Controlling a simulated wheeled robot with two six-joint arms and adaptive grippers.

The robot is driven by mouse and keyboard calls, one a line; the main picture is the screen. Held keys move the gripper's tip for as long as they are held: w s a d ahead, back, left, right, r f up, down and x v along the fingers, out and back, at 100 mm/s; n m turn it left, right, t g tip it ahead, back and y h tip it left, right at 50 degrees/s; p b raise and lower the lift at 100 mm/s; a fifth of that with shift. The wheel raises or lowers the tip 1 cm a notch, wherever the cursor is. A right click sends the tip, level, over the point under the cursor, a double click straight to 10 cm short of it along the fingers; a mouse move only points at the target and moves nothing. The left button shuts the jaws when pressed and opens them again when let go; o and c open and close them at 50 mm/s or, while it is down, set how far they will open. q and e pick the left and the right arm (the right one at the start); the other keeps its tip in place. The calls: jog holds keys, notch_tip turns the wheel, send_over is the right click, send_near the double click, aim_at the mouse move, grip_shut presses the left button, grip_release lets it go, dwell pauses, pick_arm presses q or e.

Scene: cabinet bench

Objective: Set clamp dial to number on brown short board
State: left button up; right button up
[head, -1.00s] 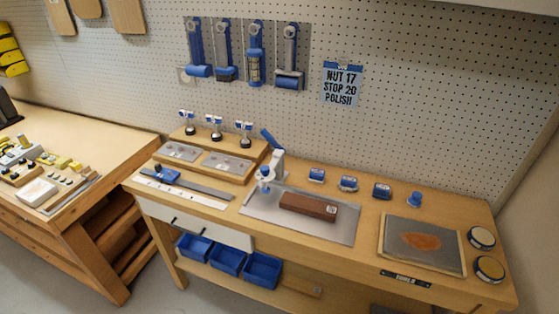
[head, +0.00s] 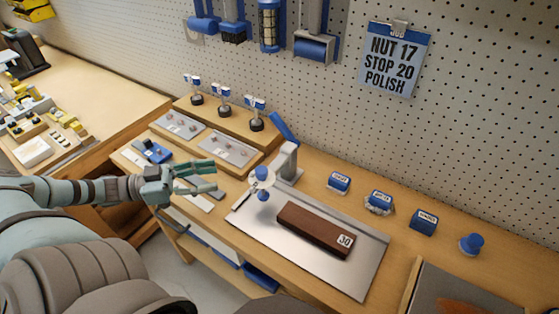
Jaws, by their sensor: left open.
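The brown short board (head: 312,228) lies on the metal plate (head: 352,273) and carries a white label (head: 345,240) that reads 30. The clamp (head: 284,158) stands at the plate's back left, with a raised blue lever (head: 283,129). A pale round dial (head: 260,179) with a blue knob sits on its front; I cannot read its marks. My left gripper (head: 212,178) is open and empty, left of the dial and apart from it, with its fingers pointing right. My right gripper does not show.
A blue slider (head: 153,151) sits on a ruler strip at the left. Several labelled blue blocks, one of them here (head: 339,183), stand along the back right. A clipboard sign (head: 395,58) reads "NUT 17 STOP 20 POLISH". Small blue-topped stands (head: 256,117) are on the back shelf.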

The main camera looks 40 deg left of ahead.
aim_at(259, 170)
pick_arm(q)
jog(key=b+x, duration=0.3)
jog(key=x, duration=0.1)
jog(key=b+x, duration=0.3)
jog(key=x, duration=0.1)
jog(key=b+x, duration=0.3)
jog(key=x, duration=0.2)
jog(key=shift+s+d+r, duration=0.15)
jog(key=shift+s+d, duration=0.15)
jog(key=shift+d, duration=0.05)
jog(key=shift+d+r+b, duration=0.1)
jog(key=shift+r+b, duration=0.05)
jog(key=shift+b, duration=0.15)
jog(key=shift+s+r, duration=0.15)
jog(key=shift+r, duration=0.05)
grip_shut()
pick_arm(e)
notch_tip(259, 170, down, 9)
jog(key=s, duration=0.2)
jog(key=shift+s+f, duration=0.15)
